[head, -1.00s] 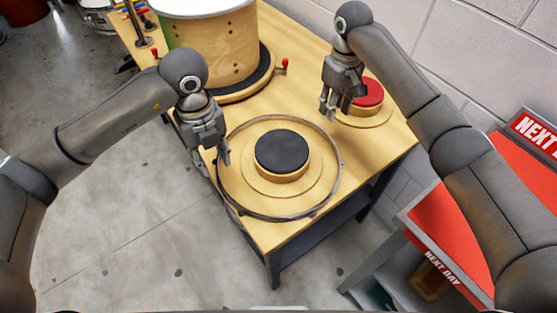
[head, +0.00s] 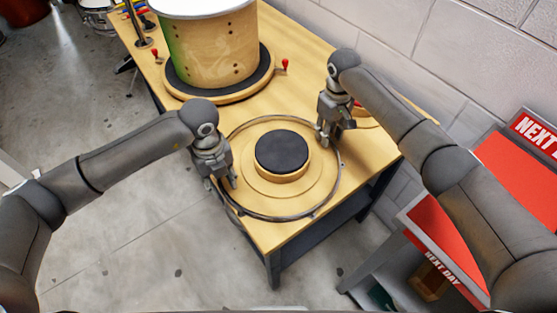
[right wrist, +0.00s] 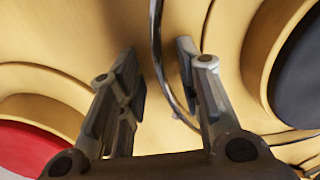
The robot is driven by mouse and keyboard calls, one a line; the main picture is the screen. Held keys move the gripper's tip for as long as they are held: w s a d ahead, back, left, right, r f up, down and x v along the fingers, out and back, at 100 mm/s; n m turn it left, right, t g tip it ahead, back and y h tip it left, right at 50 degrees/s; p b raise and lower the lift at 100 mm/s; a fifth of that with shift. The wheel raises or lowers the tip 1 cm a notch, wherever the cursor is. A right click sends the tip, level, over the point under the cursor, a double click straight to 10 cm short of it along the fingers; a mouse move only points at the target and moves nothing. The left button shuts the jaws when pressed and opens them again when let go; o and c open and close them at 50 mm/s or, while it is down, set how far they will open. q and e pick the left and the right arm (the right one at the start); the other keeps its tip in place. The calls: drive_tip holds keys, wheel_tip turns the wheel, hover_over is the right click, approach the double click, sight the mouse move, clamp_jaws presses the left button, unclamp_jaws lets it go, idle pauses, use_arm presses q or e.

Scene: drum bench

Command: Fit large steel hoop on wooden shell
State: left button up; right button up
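The large steel hoop (head: 283,217) lies around a round wooden stand with a black pad on the near part of the bench. The wooden shell (head: 215,52) stands upright on a padded round base farther back. My left gripper (head: 221,184) is at the hoop's left side, its fingers apart near the rim; exact contact cannot be told. My right gripper (head: 325,140) is at the hoop's upper right side. In the right wrist view its fingers are open, and the hoop's rim (right wrist: 160,60) shows between them, not visibly gripped.
The padded stand (head: 282,153) fills the middle of the hoop. A red-topped round piece, mostly hidden behind my right gripper, shows in the right wrist view (right wrist: 30,148). Clamps with red knobs (head: 284,65) flank the shell's base. A red-topped cart (head: 490,180) stands right.

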use_arm(q)
drive_tip(key=shift+f, duration=0.35)
use_arm(e)
drive_tip(key=shift+f, duration=0.4)
drive_tip(key=shift+c, duration=0.2)
use_arm(q)
clamp_jaws()
use_arm(e)
clamp_jaws()
